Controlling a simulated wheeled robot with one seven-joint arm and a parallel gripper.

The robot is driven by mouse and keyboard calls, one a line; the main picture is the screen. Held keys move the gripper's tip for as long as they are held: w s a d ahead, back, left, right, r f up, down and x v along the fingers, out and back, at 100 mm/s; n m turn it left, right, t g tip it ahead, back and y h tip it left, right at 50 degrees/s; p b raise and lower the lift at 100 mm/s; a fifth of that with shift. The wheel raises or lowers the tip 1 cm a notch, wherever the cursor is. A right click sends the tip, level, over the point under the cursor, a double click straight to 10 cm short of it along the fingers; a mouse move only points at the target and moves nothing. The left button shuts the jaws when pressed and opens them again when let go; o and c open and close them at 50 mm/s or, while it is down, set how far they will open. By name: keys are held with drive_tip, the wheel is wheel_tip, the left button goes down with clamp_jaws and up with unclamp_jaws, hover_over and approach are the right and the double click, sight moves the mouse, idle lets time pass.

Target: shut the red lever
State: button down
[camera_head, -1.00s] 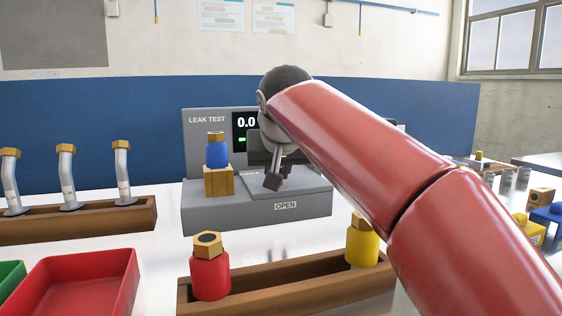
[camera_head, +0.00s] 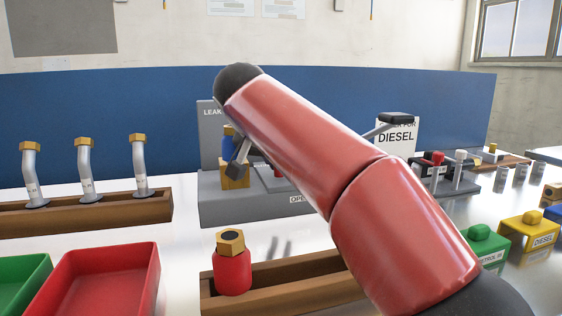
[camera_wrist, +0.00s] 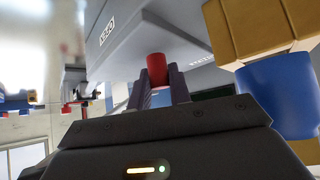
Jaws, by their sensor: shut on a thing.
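In the wrist view, a red cylindrical lever grip (camera_wrist: 156,62) sits between the two dark fingers of my gripper (camera_wrist: 158,76), which is shut on it. The grey leak-test station (camera_head: 216,208) stands mid-table in the head view, with an OPEN label on its front. A small red part (camera_head: 278,172) shows at the station beside my arm. My arm hides most of the station's display and right side. A blue bottle with a gold cap stands on the station close to my gripper; it shows large at the right of the wrist view (camera_wrist: 280,90).
A red bottle with a gold nut (camera_head: 232,268) stands in the wooden front rack (camera_head: 285,290). Several bent tubes stand in a rack (camera_head: 100,213) at left. Red (camera_head: 150,285) and green trays lie front left. A DIESEL sign (camera_head: 410,137) and coloured boxes stand at right.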

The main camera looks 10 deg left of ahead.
drive_tip(key=shift+a, duration=0.25)
drive_tip(key=c, duration=1.5)
unclamp_jaws()
drive_tip(key=shift+a, duration=0.1)
drive_tip(key=shift+o, duration=1)
drive_tip(key=shift+w, duration=0.1)
drive_tip(key=v, duration=0.7)
drive_tip(key=shift+s+r, duration=0.3)
drive_tip(key=shift+c, duration=0.3)
